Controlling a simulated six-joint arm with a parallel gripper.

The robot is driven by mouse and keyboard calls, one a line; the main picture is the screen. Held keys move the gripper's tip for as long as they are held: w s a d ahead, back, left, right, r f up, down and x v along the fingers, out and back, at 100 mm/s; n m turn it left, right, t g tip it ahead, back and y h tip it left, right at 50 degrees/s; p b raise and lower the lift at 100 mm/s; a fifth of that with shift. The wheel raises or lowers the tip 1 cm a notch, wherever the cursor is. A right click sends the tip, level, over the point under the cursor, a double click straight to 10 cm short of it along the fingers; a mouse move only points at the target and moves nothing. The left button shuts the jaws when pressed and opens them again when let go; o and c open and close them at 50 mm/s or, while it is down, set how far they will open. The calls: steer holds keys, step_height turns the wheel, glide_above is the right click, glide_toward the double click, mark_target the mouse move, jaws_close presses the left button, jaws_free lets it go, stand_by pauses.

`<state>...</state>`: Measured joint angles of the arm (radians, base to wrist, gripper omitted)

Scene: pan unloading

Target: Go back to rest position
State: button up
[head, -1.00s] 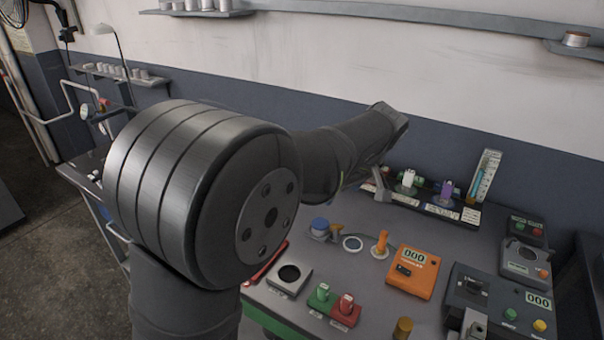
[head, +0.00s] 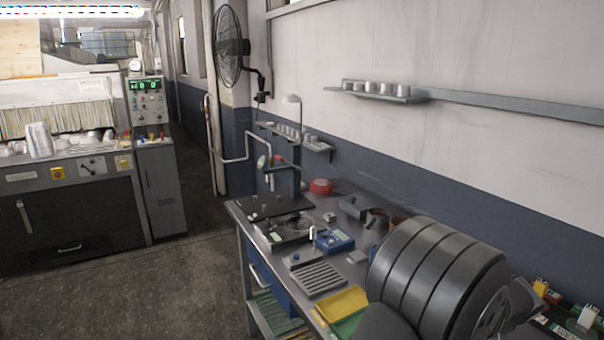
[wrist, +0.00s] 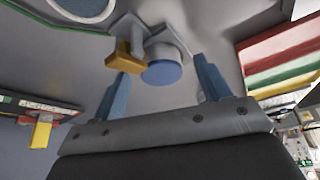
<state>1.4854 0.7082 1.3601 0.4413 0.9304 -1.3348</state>
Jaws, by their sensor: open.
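My gripper (wrist: 161,68) is open in the wrist view, its two blue-grey fingers apart with nothing held between them. Beyond the fingers, a round blue-topped piece (wrist: 162,73) on a grey base shows in the gap. I cannot tell how far it is from the fingertips. A brass-coloured piece (wrist: 124,62) is beside it, towards the left finger. In the head view my arm fills the lower right, and my gripper is out of sight.
The head view shows the workbench with a yellow tray (head: 341,303), a ridged grey tray (head: 318,279) and a blue box (head: 334,241). A wall shelf (head: 377,93) holds several small metal cups. A machine with a green display (head: 146,86) stands at left. Open floor (head: 185,285) lies between.

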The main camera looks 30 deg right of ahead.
steer(key=shift+w+f, duration=0.2)
steer(key=shift+f, duration=0.3)
steer(key=shift+r, duration=0.15)
steer(key=v, duration=1.7)
steer(key=x, duration=1.7)
step_height(320, 180, up, 4)
steer(key=shift+d+r, duration=0.1)
steer(key=shift+d, duration=0.05)
steer(key=shift+r, duration=0.55)
steer(key=shift+o, duration=0.4)
